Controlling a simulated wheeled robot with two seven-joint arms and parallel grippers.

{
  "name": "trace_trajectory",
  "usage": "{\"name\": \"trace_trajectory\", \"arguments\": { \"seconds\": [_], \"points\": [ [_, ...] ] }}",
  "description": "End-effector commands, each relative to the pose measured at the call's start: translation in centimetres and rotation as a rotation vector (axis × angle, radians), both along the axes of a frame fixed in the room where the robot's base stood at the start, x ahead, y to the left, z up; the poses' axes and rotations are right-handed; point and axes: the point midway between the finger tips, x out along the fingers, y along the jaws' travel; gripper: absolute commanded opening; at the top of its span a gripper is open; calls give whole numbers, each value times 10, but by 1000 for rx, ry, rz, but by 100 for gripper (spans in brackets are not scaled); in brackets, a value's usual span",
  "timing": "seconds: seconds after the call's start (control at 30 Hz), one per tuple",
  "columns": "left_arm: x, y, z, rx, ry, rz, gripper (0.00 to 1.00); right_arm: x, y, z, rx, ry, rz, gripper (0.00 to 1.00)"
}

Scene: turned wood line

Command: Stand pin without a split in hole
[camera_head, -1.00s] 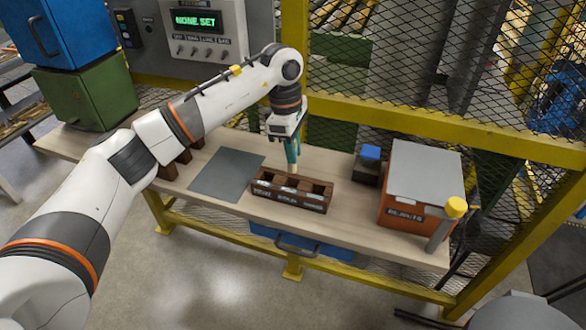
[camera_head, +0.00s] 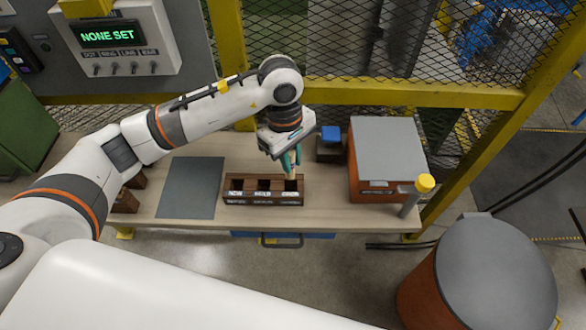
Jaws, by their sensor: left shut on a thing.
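My left gripper (camera_head: 290,158) has teal fingers shut on a pale wooden pin (camera_head: 290,176) and points down. The pin is roughly upright, and its upper part is hidden between the fingers. A dark brown wooden box (camera_head: 263,200) with three labelled compartments lies on the bench below it. The pin's lower end is at or just above the right compartment; I cannot tell whether it is inside. Any split in the pin is too small to see. My right gripper is out of view.
A grey mat (camera_head: 191,188) lies left of the box on the bench (camera_head: 245,150). An orange box with a grey lid (camera_head: 388,150), a dark box with a blue top (camera_head: 330,143) and a yellow-knobbed post (camera_head: 424,184) stand right. A panel reads NONE SET (camera_head: 108,34).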

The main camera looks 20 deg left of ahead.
Motion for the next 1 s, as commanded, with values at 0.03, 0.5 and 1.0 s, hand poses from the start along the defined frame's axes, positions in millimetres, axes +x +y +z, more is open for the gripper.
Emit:
{"name": "trace_trajectory", "arguments": {
  "seconds": [0.03,0.5,1.0],
  "points": [
    [-1,0,-7,1,6,1,0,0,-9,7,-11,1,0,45],
    [0,0,-60,1,3,2,0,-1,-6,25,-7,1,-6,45],
    [1,0,-71,0,-2,1,0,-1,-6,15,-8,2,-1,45]
  ]
}}
